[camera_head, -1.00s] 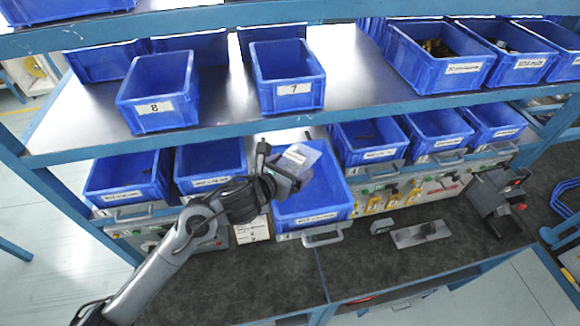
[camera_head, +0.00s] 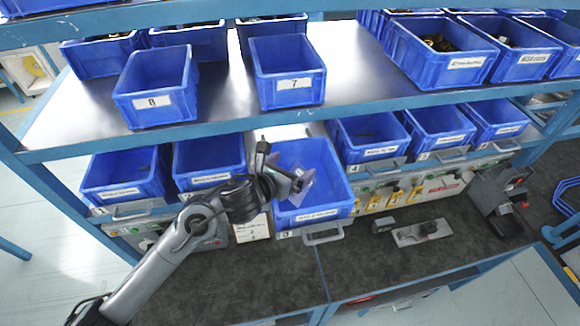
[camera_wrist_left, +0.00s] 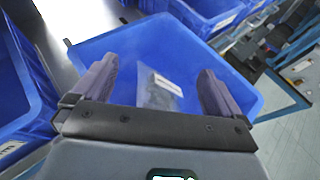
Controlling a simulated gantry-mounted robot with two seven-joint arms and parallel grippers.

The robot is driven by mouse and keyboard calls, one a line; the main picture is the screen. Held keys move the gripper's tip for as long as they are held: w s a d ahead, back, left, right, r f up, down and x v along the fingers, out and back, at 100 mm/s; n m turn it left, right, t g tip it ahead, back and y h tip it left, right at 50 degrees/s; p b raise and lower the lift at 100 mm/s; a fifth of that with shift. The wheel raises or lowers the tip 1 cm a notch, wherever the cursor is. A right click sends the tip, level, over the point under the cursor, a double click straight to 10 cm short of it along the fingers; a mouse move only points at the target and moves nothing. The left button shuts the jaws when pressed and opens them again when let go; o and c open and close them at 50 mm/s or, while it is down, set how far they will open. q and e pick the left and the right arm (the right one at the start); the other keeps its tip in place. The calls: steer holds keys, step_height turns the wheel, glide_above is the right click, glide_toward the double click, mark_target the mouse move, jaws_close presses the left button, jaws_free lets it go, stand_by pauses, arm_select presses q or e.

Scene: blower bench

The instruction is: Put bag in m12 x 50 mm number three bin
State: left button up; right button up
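The clear plastic bag (camera_head: 302,184) with a white label shows in the head view at my left gripper (camera_head: 284,174), over the large blue bin (camera_head: 325,211) in the middle of the lower row. In the left wrist view, the bag (camera_wrist_left: 160,91) appears beyond and between the widely spread fingers of my left gripper (camera_wrist_left: 158,88), against the blue inside of the bin (camera_wrist_left: 130,42). The fingers do not touch it there. I cannot tell whether it rests on the bin floor. The bin's front label is too small to read. My right gripper is not in view.
Blue bins stand left (camera_head: 209,165) and right (camera_head: 367,140) of the middle bin. The upper shelf (camera_head: 226,110) is above, with bins marked 8 (camera_head: 155,90) and 7 (camera_head: 288,72). Below is the dark bench top (camera_head: 265,280), with a metal plate (camera_head: 410,236) on it.

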arm_select(q)
steer(key=shift+r, duration=0.1)
steer(key=shift+r+p, duration=0.55)
steer(key=shift+p, duration=0.25)
steer(key=v, duration=1.2)
steer(key=s+a+f+m+g+y, duration=0.2)
steer(key=s+a+f+m, duration=0.2)
steer(key=s+f+m, duration=0.4)
steer(key=s+a+f+m+g+y, duration=0.2)
steer(key=s+f+m, duration=0.6)
steer(key=m, duration=0.5)
steer(key=s+a+f+m+g+y, duration=0.2)
steer(key=s+a+f+m+g, duration=0.2)
steer(key=s+a+f+m, duration=0.3)
steer(key=s+f+m, duration=0.1)
steer(key=s+m, duration=0.2)
steer(key=m, duration=0.1)
steer(key=shift+s+f, duration=0.15)
steer(key=shift+f, duration=0.1)
